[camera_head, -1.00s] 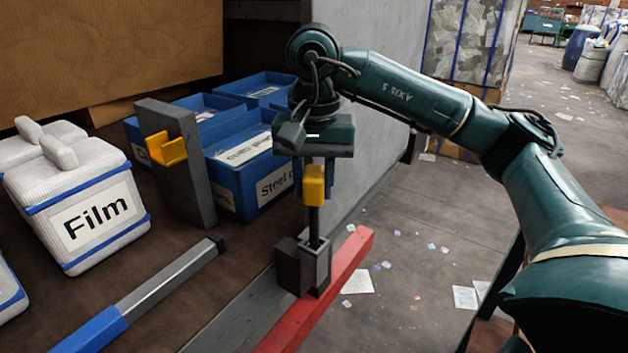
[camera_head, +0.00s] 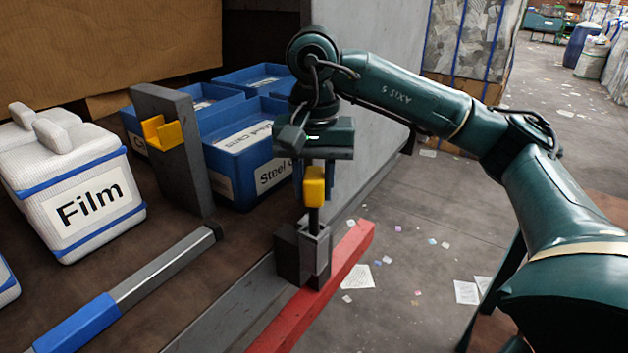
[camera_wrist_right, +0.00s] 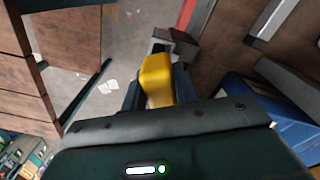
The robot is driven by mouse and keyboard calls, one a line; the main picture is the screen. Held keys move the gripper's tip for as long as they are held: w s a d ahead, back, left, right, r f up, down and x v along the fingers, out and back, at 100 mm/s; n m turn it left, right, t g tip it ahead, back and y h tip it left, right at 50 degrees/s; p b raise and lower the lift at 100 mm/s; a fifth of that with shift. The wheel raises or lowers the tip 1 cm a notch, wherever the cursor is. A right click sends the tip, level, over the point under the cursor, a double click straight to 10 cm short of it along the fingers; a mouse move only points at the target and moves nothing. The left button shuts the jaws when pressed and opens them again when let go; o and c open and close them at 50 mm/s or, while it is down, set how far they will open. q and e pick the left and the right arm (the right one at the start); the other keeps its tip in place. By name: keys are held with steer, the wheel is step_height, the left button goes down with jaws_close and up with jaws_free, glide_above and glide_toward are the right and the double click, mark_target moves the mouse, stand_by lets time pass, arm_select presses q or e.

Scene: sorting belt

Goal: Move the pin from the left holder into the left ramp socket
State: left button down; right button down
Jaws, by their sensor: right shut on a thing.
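The pin has a yellow handle (camera_head: 314,187) and a dark shaft (camera_head: 314,217). It hangs upright in my right gripper (camera_head: 316,175), which is shut on the handle; the wrist view also shows the yellow handle (camera_wrist_right: 157,82) between the fingers. The grey square socket (camera_head: 317,255) is directly below, beside the red bar (camera_head: 335,285). The shaft reaches down to the socket's mouth and its lower end is hidden there; how deep it sits I cannot tell. The grey holder post (camera_head: 182,165) with a yellow bracket (camera_head: 163,132) stands left, its bracket empty. My left gripper is out of view.
White "Film" bags (camera_head: 75,190) stand at the left. Blue bins (camera_head: 235,165) are behind the post. A grey bar with a blue grip (camera_head: 75,327) lies in front. A grey wall (camera_head: 365,110) rises behind my gripper. The floor at right has scattered paper.

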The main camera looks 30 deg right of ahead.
mark_target(314, 208)
steer(key=shift+f+b, duration=0.45)
steer(key=shift+f, duration=0.15)
steer(key=shift+f+b, duration=0.4)
steer(key=shift+f, duration=0.1)
steer(key=shift+f+b, duration=0.85)
steer(key=shift+f, duration=0.15)
steer(key=shift+f+b, duration=0.3)
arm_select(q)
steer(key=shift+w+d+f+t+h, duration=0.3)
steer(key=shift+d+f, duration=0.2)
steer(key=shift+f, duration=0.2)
arm_select(e)
steer(key=c, duration=1)
jaws_free()
